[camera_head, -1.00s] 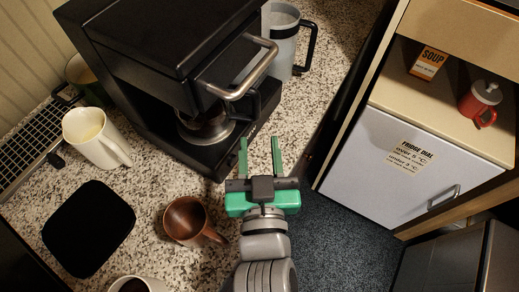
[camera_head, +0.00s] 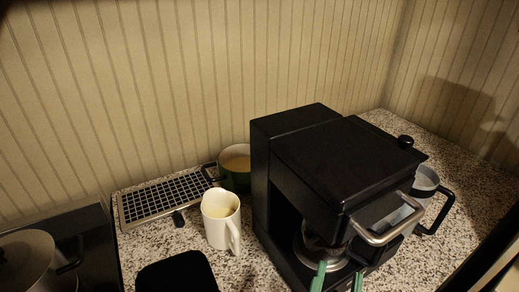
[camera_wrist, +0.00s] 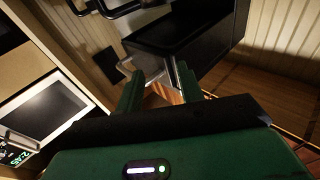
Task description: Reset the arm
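My gripper (camera_head: 339,271) shows only as two green fingertips at the bottom edge of the head view, in front of the black coffee machine (camera_head: 340,165). In the wrist view its green fingers (camera_wrist: 160,70) stand apart with nothing held between them. A black boxy body (camera_wrist: 185,32), likely the coffee machine, lies beyond the fingers there. Whether the fingertips touch the machine cannot be told. The rest of my arm is out of the head view.
On the speckled counter (camera_head: 262,270) are a white mug (camera_head: 221,220), a green cup (camera_head: 236,168), a wire rack (camera_head: 165,197) and a black pad (camera_head: 178,273). A grey pitcher (camera_head: 426,186) stands right of the machine. A pot (camera_head: 28,262) is at left. Paneled wall (camera_head: 200,80) bounds the back.

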